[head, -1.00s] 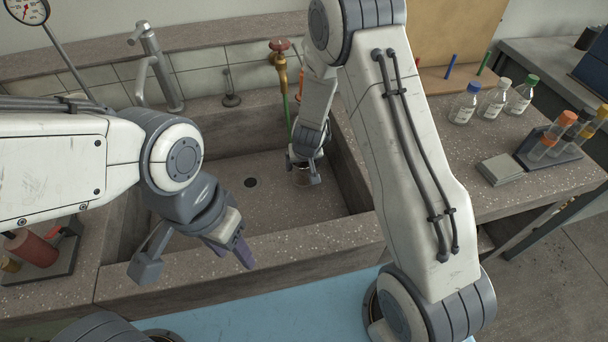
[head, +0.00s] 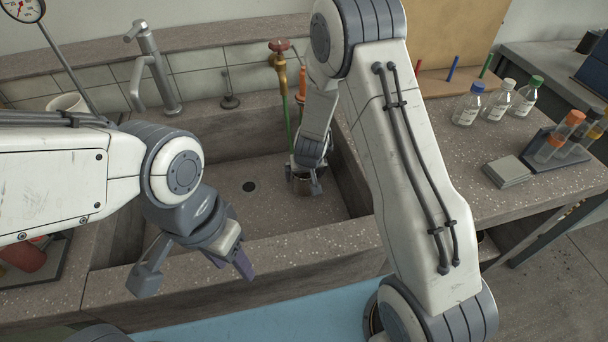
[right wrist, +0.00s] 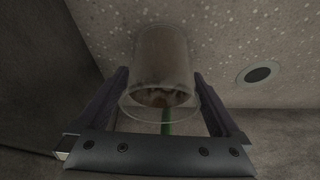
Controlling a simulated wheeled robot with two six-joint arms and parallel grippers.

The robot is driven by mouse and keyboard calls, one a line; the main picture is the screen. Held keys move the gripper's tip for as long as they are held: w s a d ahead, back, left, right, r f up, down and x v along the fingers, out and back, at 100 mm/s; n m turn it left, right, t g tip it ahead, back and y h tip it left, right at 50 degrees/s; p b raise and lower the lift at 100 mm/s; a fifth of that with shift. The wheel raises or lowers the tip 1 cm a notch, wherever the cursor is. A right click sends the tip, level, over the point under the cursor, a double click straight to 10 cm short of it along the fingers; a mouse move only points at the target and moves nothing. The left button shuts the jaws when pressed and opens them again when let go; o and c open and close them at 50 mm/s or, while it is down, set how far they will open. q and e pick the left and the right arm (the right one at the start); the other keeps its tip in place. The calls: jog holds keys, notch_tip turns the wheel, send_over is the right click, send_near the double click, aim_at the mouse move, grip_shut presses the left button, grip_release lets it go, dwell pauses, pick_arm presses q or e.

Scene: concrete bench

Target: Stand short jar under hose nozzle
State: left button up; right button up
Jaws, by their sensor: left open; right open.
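The short jar (right wrist: 162,60) is clear glass and shows in the right wrist view between the two dark fingers of my right gripper (right wrist: 165,105). The fingers are open, one on each side of it. In the head view the jar (head: 304,188) is mostly hidden under my right gripper (head: 307,178), low in the sink. A green hose (head: 287,118) hangs from the brass tap (head: 281,68) behind it; its nozzle end is hidden. A green strip shows through the jar's rim in the wrist view. My left gripper (head: 231,261) is open and empty over the sink's front edge.
The sink (head: 270,212) has a drain (head: 249,187) left of the jar and a grey faucet (head: 155,70) behind. Bottles (head: 497,98), a grey block (head: 506,171) and a tube rack (head: 555,155) stand on the right bench. A white mug (head: 68,103) is partly behind my left arm.

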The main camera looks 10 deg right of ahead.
jog(key=p+v, duration=0.6)
jog(key=v, duration=0.5)
jog(key=shift+r, duration=0.45)
jog(key=s+a+r+n+g+y, duration=0.25)
jog(key=s+a+r+n, duration=0.25)
jog(key=s+a+r, duration=0.65)
jog(key=s+d+r+n+g, duration=0.1)
jog(key=s+r, duration=0.1)
jog(key=s, duration=0.6)
jog(key=s+d+r+n+g+h, duration=0.1)
jog(key=s+r+n, duration=0.1)
jog(key=s, duration=0.5)
jog(key=shift+s+d+r, duration=0.2)
jog(key=shift+s+r, duration=0.2)
jog(key=shift+r, duration=0.25)
notch_tip(320, 180, up, 8)
jog(key=p, duration=0.8)
jog(key=shift+p, duration=0.3)
